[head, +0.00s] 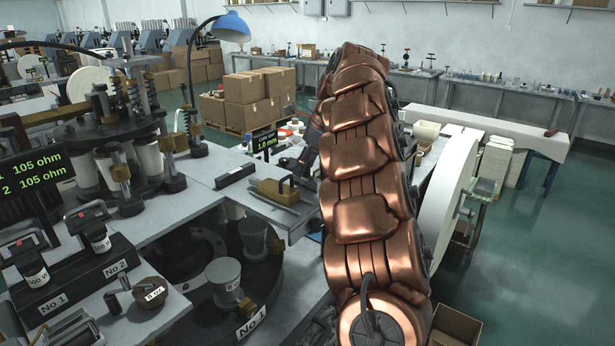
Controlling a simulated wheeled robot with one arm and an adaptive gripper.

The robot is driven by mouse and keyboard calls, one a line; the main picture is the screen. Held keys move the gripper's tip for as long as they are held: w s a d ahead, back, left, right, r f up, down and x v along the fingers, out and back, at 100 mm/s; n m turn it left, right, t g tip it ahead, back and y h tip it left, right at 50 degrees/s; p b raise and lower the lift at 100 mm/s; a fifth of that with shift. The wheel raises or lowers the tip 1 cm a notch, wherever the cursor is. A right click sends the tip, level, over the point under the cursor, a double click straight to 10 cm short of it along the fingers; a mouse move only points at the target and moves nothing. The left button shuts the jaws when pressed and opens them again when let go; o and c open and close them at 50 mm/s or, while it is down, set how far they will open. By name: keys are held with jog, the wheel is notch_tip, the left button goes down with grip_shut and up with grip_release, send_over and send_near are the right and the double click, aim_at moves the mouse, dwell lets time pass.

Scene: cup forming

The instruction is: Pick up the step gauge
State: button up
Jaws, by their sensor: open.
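A brass-coloured stepped block (273,191) with a dark upright piece lies on a grey metal plate at the edge of the workbench; it looks like the step gauge, but it is small and I cannot be sure. My gripper (303,167) is the dark shape beside my copper arm, just above and right of this block. My arm hides part of it, and its fingertips are hard to make out. It is open, and I see nothing held in it. I cannot tell whether it touches the block.
A black bar (235,176) lies left of the block. A small "1.0 mm" display (264,139) stands behind it. The forming machine (120,130) and a round turntable (185,262) with cups fill the left. Cardboard boxes (245,100) stand behind.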

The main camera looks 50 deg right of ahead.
jog(key=shift+x, duration=1)
grip_shut()
